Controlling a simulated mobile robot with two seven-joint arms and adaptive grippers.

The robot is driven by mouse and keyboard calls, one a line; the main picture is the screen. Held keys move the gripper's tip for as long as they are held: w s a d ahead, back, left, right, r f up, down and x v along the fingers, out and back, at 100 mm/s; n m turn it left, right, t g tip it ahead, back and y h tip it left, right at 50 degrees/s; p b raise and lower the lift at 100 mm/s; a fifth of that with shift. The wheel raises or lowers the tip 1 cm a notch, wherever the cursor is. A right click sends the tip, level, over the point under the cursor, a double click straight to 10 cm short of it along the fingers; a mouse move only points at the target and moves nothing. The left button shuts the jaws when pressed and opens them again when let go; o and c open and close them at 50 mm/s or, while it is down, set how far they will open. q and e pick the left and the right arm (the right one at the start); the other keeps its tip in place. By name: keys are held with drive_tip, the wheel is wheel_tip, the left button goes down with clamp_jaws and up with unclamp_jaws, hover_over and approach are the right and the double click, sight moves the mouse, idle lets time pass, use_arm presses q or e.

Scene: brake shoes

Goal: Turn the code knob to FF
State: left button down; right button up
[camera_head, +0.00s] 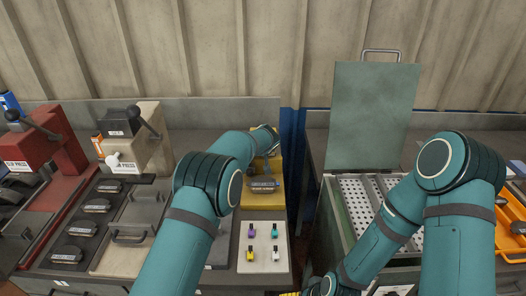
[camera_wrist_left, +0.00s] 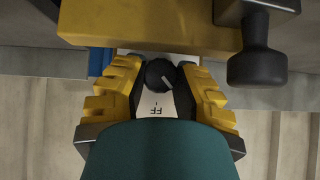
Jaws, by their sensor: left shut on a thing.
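The code knob (camera_wrist_left: 160,73) is a small round black knob with a light pointer line, seen in the left wrist view. A white plate below it carries the letters FF (camera_wrist_left: 157,110), upside down in that view. The pointer line slants and does not point straight at FF. My left gripper (camera_wrist_left: 158,85) is shut on the knob, with a yellow-and-black finger on each side. In the head view my left arm reaches to the yellow machine (camera_head: 263,199), and the knob is hidden there. Only a yellow bit of my right gripper (camera_head: 289,293) shows at the bottom edge.
Next to the yellow machine lies a white board (camera_head: 263,234) with several coloured pieces. A red press (camera_head: 38,155) and a beige press (camera_head: 137,145) stand left. An open green-lidded box (camera_head: 372,110) and an orange tray (camera_head: 511,240) are right.

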use_arm(q)
drive_tip(key=shift+f+y+b, duration=0.1)
drive_tip(key=shift+y+b, duration=0.2)
drive_tip(key=shift+b, duration=0.1)
drive_tip(key=c, duration=0.6)
unclamp_jaws()
drive_tip(key=shift+c, duration=0.2)
drive_tip(key=shift+s+d+r, duration=0.1)
drive_tip(key=shift+s+r, duration=0.15)
drive_tip(key=shift+r, duration=0.15)
drive_tip(key=a+v, duration=0.1)
drive_tip(key=v, duration=1)
drive_tip(key=shift+d, duration=0.5)
